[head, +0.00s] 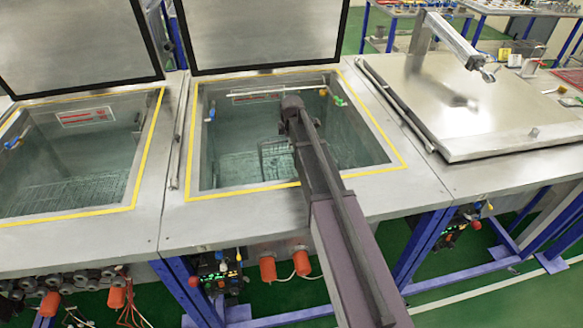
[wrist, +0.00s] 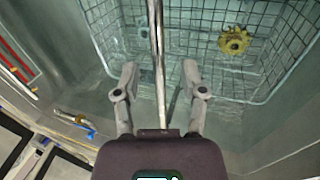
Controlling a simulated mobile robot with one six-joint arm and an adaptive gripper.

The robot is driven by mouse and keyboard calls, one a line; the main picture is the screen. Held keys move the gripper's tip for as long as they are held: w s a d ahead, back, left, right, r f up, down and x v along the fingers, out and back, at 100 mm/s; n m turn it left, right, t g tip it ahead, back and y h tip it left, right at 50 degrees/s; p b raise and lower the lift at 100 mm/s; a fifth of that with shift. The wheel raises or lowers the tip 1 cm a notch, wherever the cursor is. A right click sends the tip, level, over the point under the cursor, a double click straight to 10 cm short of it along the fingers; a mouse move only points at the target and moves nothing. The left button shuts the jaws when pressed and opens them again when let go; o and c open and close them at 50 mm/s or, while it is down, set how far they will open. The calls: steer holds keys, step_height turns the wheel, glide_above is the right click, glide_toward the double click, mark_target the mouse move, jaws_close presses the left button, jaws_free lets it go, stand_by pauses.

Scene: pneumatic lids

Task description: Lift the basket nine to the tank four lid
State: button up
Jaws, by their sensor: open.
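In the wrist view my gripper (wrist: 159,70) is open, with its two fingers apart on either side of a thin metal bar (wrist: 157,45). I cannot tell whether the fingers touch the bar. A wire basket (wrist: 268,98) lies beyond the fingers and holds a yellow toothed part (wrist: 234,40). The middle tank's lid (head: 262,30) stands raised. No tank or basket number is legible.
The left tank (head: 150,150) is also open, with its lid (head: 75,45) raised and a wire basket (head: 62,193) inside. A closed lid (head: 480,110) covers the right tank. A light rod (head: 262,93) spans the middle tank's back, with blue and green fittings at the side walls.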

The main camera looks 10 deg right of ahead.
jaws_close()
steer(key=shift+r, duration=0.2)
steer(key=shift+r+p, duration=1.25)
steer(key=shift+p, duration=0.2)
